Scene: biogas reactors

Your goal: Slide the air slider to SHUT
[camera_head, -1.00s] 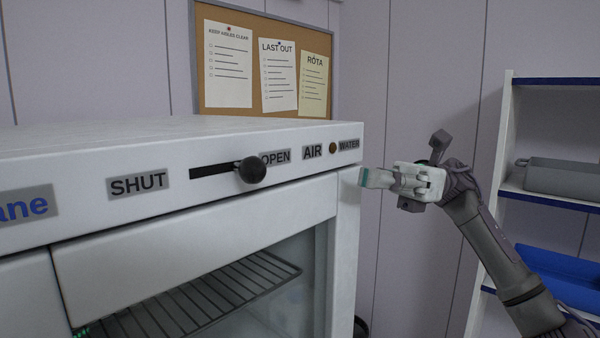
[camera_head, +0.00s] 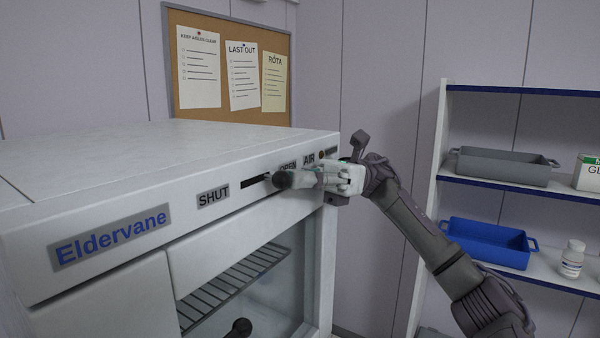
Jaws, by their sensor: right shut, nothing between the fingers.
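The air slider's round black knob (camera_head: 284,179) sits at the right end of its dark slot (camera_head: 256,181), at the OPEN end. The SHUT label (camera_head: 213,196) is left of the slot. The OPEN label (camera_head: 288,164) is partly hidden behind my right gripper. My right gripper (camera_head: 300,179) is shut and empty, its fingertips pointing left at the knob's right side. They look touching or very close; I cannot tell which. My left gripper is not in view.
The white cabinet (camera_head: 120,160) has a glass door with a wire rack (camera_head: 235,280) behind it and a dark round handle (camera_head: 240,327). A shelf at right holds a grey tray (camera_head: 500,167), a blue tray (camera_head: 485,243) and a white bottle (camera_head: 572,258).

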